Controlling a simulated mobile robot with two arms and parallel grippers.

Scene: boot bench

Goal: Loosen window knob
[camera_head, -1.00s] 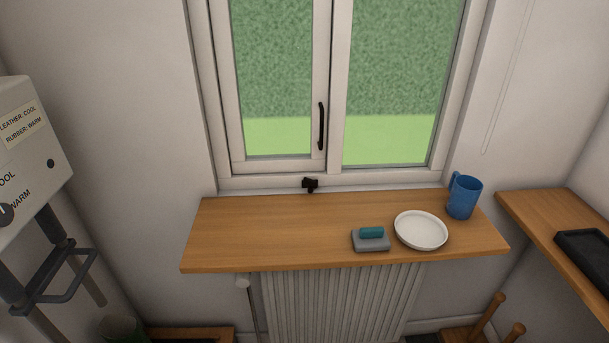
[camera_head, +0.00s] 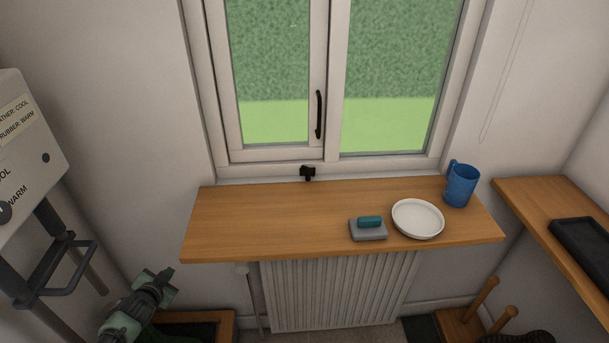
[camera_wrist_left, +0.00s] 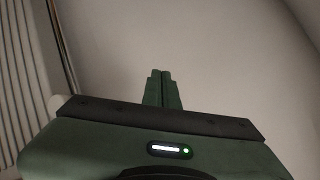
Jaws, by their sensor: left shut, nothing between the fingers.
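The window knob (camera_head: 308,172) is small and black. It sits at the bottom of the window frame, just above the back edge of the wooden sill. A long black handle (camera_head: 319,115) stands upright on the left sash, which looks closed. My left gripper (camera_head: 165,277) is low at the left in the head view, below the sill and well away from the knob. In the left wrist view its green fingers (camera_wrist_left: 161,75) are together with nothing between them, before a bare wall. My right gripper is not in view.
On the sill (camera_head: 250,225) are a grey block with a teal top (camera_head: 368,232), a white plate (camera_head: 418,219) and a blue mug (camera_head: 461,186). A radiator (camera_head: 335,292) is below. A labelled white box (camera_head: 30,150) is at the left. The sill's left half is clear.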

